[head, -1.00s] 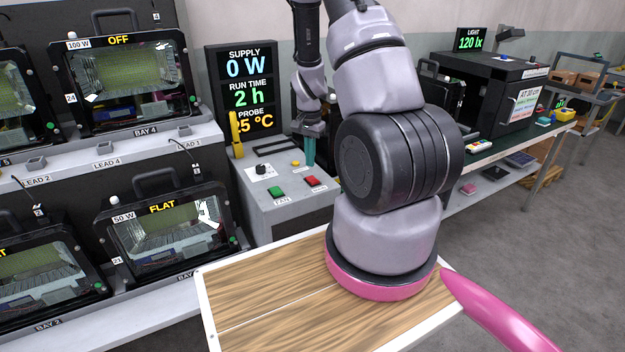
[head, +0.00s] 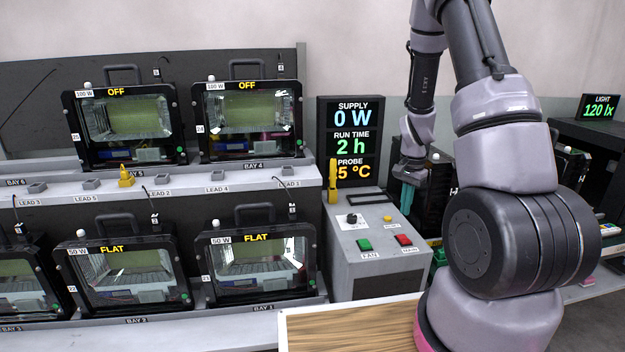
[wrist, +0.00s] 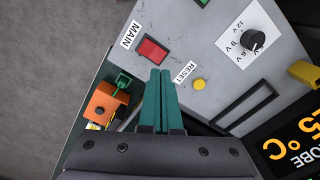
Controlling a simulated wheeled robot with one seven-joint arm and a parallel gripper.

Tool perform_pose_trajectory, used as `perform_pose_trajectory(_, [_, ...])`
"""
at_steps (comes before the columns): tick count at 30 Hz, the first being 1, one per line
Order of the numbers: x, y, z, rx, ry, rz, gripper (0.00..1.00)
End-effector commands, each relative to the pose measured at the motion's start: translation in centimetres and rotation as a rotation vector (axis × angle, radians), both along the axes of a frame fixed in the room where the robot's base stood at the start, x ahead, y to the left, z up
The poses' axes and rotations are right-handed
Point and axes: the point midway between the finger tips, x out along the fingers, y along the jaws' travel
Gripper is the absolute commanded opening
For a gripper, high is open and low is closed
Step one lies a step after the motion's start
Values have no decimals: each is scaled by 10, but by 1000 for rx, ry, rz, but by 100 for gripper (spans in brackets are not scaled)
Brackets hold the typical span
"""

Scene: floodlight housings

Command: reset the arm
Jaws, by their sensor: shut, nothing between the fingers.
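My gripper (head: 406,200) hangs at the right edge of the grey control box (head: 357,262) in the head view, fingers pointing down. In the wrist view its green fingers (wrist: 158,100) are together and hold nothing. They lie in the picture between the red MAIN button (wrist: 151,49) and the yellow RESET button (wrist: 199,84). I cannot tell how high they are above the box. My arm fills the right side of the head view.
The display (head: 350,150) reads 0 W, 2 h. A green FAN button (head: 364,244), a dial (head: 351,218) and a yellow probe (head: 333,181) are on the box. Floodlights (head: 255,262) fill racks at left. An orange item (wrist: 106,104) lies beside the box in the wrist view.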

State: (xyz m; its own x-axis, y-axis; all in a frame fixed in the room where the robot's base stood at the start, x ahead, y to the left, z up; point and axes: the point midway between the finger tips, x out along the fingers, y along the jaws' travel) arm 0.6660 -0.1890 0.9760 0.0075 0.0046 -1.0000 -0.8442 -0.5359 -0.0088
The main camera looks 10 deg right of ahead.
Motion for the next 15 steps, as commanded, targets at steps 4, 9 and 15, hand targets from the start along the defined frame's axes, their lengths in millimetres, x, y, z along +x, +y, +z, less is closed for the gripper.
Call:
perform_pose_trajectory(4, [3, 15, 48, 25, -67, 44, 0])
perform_pose_trajectory(9, [-7, 42, 128, 57, -178, 139, 0])
perform_pose_trajectory(15, [-39, 72, 212, 74, -306, 263, 0])
